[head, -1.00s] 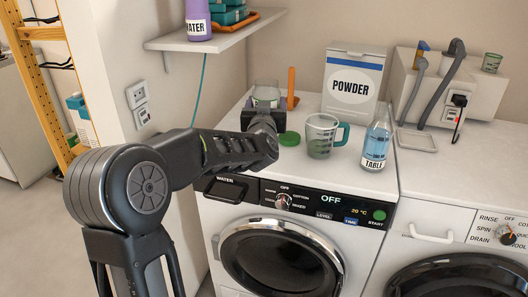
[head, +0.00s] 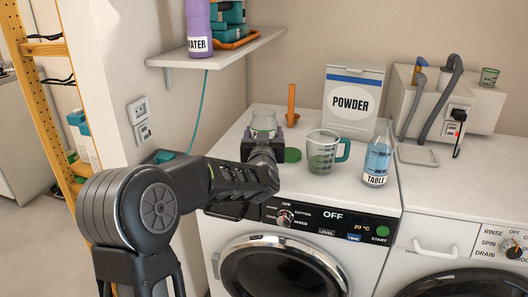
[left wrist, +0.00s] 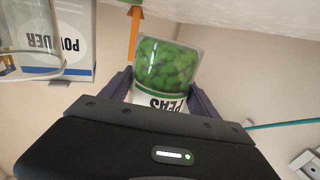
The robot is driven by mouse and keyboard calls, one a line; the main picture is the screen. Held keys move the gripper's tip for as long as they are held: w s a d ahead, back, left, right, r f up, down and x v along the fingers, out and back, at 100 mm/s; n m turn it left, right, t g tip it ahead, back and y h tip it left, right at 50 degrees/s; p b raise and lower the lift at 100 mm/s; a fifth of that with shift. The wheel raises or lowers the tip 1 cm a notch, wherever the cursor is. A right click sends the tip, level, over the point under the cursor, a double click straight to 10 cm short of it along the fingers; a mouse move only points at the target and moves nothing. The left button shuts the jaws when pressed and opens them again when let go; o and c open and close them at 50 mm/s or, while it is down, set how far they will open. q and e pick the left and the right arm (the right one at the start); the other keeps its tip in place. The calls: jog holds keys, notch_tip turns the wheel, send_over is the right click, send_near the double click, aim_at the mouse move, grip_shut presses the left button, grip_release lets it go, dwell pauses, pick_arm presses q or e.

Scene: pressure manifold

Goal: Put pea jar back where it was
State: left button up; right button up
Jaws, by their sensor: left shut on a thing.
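My left gripper (head: 264,138) is shut on the pea jar (head: 264,120), over the back left part of the left washing machine's top. The left wrist view, which is upside down, shows the clear jar (left wrist: 166,62) full of green peas, with a white PEAS label, between the two fingers (left wrist: 160,92). The hand hides the jar's lower part in the head view, so I cannot tell whether its base touches the surface. A green round lid (head: 292,155) lies just right of the hand. My right gripper is not in view.
An orange upright stick (head: 291,104) stands behind the jar. A measuring jug (head: 322,157), a blue bottle (head: 377,163) and a POWDER box (head: 350,104) stand to the right. A wall shelf (head: 225,52) with a purple WATER bottle (head: 198,22) is above left.

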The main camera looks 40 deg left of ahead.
pick_arm(q)
jog(key=shift+f+b, duration=0.5)
jog(key=shift+f, duration=1.85)
jog(key=shift+f, duration=0.1)
jog(key=o, duration=2)
jog(key=shift+f, duration=0.1)
jog(key=shift+s+d, duration=0.15)
jog(key=shift+s, duration=0.05)
jog(key=v, duration=1.1)
jog(key=shift+s+d, duration=0.2)
